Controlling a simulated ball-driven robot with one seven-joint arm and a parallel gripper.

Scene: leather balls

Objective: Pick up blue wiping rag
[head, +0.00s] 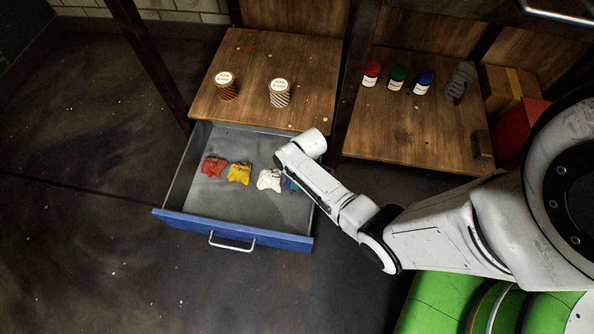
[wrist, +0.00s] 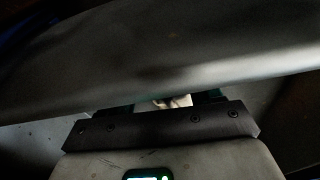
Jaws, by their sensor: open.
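The blue wiping rag (head: 288,184) lies in the open drawer (head: 233,230), at its right end. Only a small part shows beside my arm, which covers the rest of it. A white rag (head: 269,180), a yellow rag (head: 239,172) and a red rag (head: 214,166) lie in a row to its left. My arm's end is over the drawer's right side, and my gripper is hidden in the head view. In the dark wrist view my gripper (wrist: 163,100) is open, with a pale patch of cloth showing between its fingers. I cannot make out the blue rag there.
A wooden shelf (head: 258,60) with two striped cans (head: 227,86) (head: 279,93) is behind the drawer. Red, green and blue jars (head: 397,78) stand on the right shelf (head: 410,130). A wide grey surface (wrist: 170,60) crosses the wrist view. Floor left of the drawer is clear.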

